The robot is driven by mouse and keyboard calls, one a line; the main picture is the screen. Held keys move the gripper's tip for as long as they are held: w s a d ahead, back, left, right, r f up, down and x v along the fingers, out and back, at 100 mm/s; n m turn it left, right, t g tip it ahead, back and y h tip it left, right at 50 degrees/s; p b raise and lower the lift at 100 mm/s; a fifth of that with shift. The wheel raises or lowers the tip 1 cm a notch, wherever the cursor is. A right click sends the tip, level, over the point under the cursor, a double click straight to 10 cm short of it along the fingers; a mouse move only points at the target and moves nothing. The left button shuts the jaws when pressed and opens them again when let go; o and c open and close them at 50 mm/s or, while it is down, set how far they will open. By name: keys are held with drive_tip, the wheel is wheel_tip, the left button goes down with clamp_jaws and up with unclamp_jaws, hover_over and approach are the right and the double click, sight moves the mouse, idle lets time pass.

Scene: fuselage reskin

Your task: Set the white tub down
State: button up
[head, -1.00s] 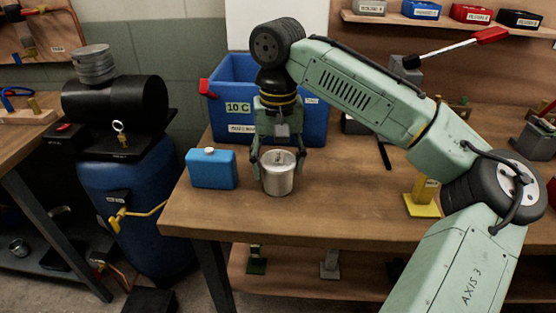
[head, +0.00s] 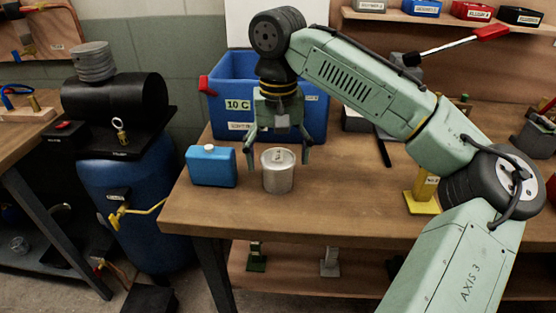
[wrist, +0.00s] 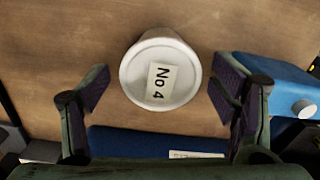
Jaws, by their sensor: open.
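The white tub (head: 278,174) is a short pale cylinder with a lid. It stands upright on the wooden bench top (head: 350,210), near the front edge. My gripper (head: 279,150) is open above and just behind the tub. In the wrist view its two fingers (wrist: 160,90) are spread to either side of the tub, with a gap between each finger and the lid.
A blue can (head: 211,168) stands just left of the tub. A blue crate marked "10 C" (head: 232,105) is behind my gripper. A yellow stand (head: 422,198) is to the right. The bench between tub and stand is clear.

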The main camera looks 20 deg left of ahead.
sight(277, 158)
wheel_tip(277, 158, up, 11)
idle(0.3)
drive_tip(key=shift+s+f, duration=0.1)
drive_tip(key=shift+s, duration=0.05)
idle(0.3)
